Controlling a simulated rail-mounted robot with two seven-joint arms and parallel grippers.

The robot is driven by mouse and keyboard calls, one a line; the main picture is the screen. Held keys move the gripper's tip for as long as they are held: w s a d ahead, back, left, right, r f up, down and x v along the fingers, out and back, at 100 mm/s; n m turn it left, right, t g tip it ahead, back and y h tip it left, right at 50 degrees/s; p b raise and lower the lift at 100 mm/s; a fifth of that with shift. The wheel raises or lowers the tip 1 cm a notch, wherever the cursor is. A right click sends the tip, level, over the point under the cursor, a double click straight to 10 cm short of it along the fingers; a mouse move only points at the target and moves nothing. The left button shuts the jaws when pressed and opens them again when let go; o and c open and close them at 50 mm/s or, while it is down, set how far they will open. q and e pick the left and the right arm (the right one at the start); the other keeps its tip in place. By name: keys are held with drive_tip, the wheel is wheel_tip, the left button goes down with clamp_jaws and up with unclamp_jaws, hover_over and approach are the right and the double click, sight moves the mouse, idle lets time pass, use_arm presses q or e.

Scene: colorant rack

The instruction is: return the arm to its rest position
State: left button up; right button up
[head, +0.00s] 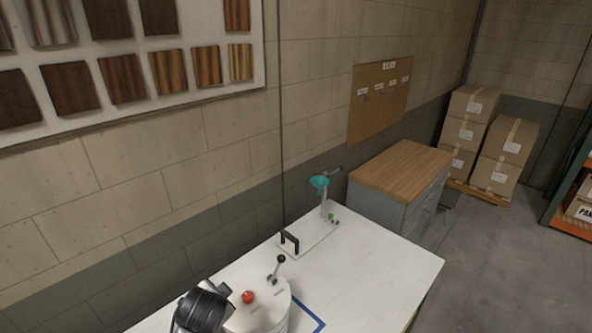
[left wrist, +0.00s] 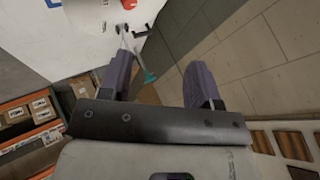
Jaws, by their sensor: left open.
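My left gripper (left wrist: 158,60) shows in the left wrist view with its two grey-purple fingers spread apart and nothing between them. The white worktable (head: 375,262) lies beyond it, and its white top also shows in the left wrist view (left wrist: 85,28). In the head view a dark rounded part (head: 203,309) shows at the bottom edge beside the white round machine; I cannot tell whether it is part of my arm. My right gripper is in neither view.
The white round machine (head: 262,304) has a red knob (head: 248,297) and a black-balled lever (head: 281,259). A wood-topped cabinet (head: 402,170) and stacked cartons (head: 465,132) stand beyond.

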use_arm(q)
drive_tip(key=s+r+n+t+h+p, duration=0.1)
drive_tip(key=s+r+n, duration=0.1)
drive_tip(key=s, duration=0.4)
drive_tip(key=s+r+n+t+h+p, duration=0.1)
drive_tip(key=s+r+n, duration=0.15)
drive_tip(key=s, duration=0.45)
drive_tip(key=s+a+f+g+p, duration=0.1)
drive_tip(key=s+f+g, duration=0.1)
drive_tip(key=s+f, duration=0.3)
drive_tip(key=s+f+n+g+p, duration=0.1)
drive_tip(key=s+f, duration=0.4)
drive_tip(key=s, duration=0.7)
drive_tip(key=s+a+f+g, duration=0.1)
drive_tip(key=s+f+g, duration=0.2)
drive_tip(key=s, duration=0.6)
wheel_tip(320, 180, down, 2)
drive_tip(key=shift+s+a+f+p, duration=0.1)
drive_tip(key=shift+s+a+p, duration=0.2)
drive_tip(key=shift+p, duration=0.1)
drive_tip(key=shift+n, duration=0.25)
